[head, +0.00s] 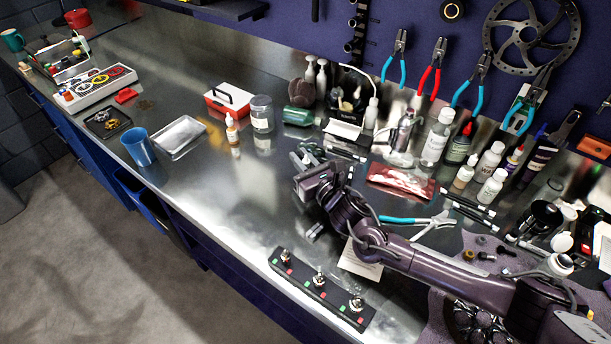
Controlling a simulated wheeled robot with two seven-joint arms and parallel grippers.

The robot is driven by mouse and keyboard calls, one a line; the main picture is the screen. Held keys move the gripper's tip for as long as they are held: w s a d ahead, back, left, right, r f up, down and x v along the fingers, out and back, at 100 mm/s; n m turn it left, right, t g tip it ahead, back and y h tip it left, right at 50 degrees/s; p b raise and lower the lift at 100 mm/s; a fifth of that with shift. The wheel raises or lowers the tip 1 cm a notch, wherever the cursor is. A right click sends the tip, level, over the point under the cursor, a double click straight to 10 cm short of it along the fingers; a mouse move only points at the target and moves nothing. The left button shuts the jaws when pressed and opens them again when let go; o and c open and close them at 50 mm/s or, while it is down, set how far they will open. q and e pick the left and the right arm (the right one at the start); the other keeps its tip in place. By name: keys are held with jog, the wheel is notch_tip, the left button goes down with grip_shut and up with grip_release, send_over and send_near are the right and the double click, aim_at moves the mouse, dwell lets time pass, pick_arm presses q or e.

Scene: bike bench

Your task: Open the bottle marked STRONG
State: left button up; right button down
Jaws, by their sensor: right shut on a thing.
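My right gripper (307,158) reaches over the middle of the metal bench from the lower right. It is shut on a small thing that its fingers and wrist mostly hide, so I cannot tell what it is. Several bottles stand at the right by the wall: a large white-capped bottle (437,138), a dark bottle with a red cap (459,145), and white bottles (491,187) in front. I cannot read STRONG on any label. My left gripper is not in view.
A red packet (400,180) and teal pliers (418,221) lie near my forearm. A black strip (320,288) lies at the front edge.

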jog(key=shift+r, duration=0.1)
notch_tip(320, 180, up, 20)
jog(key=b, duration=0.3)
jog(key=shift+b, duration=0.3)
jog(key=c, duration=2)
grip_release()
jog(key=shift+c, duration=0.2)
grip_shut()
